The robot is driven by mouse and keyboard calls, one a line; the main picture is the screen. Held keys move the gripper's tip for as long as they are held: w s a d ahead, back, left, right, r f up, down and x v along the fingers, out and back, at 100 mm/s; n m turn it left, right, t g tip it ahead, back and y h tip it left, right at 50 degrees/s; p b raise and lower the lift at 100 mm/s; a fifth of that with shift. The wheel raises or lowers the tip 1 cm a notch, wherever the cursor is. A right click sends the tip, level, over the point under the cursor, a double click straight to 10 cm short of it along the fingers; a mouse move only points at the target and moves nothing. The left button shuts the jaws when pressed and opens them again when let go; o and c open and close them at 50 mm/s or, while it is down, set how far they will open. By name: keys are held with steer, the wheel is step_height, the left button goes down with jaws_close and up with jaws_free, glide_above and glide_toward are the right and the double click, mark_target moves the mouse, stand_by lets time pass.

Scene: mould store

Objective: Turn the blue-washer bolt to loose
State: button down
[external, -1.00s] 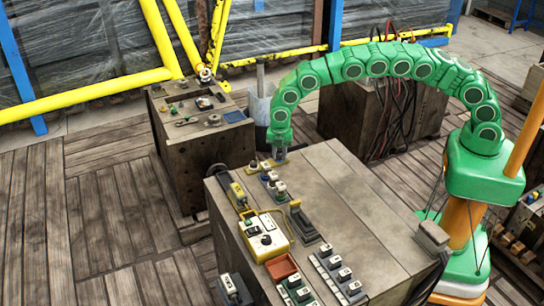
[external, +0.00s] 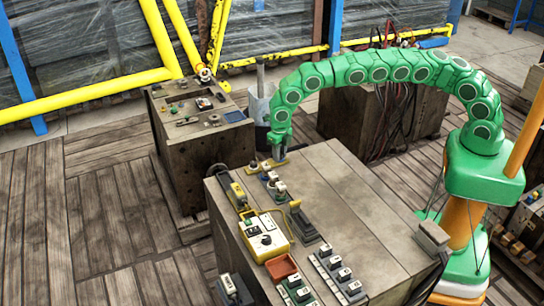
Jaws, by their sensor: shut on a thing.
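My gripper (external: 280,154) points down at the far edge of the wooden bench top (external: 350,190). It is shut on a small bolt at the right end of a low plate (external: 262,167). The fingers hide most of this bolt, and I cannot make out its washer colour or how far it is turned. Another small bolt (external: 253,164) stands on the same plate, just left of the gripper. No blue washer can be told clearly at this size.
Close in front of the gripper stand several small knobs (external: 280,189). The right half of the bench top is clear. A second wooden block (external: 200,150) stands behind left.

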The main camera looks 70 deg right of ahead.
steer(key=shift+n, duration=2)
steer(key=c, duration=0.8)
jaws_free()
steer(key=shift+c, duration=0.2)
steer(key=shift+r, duration=3.85)
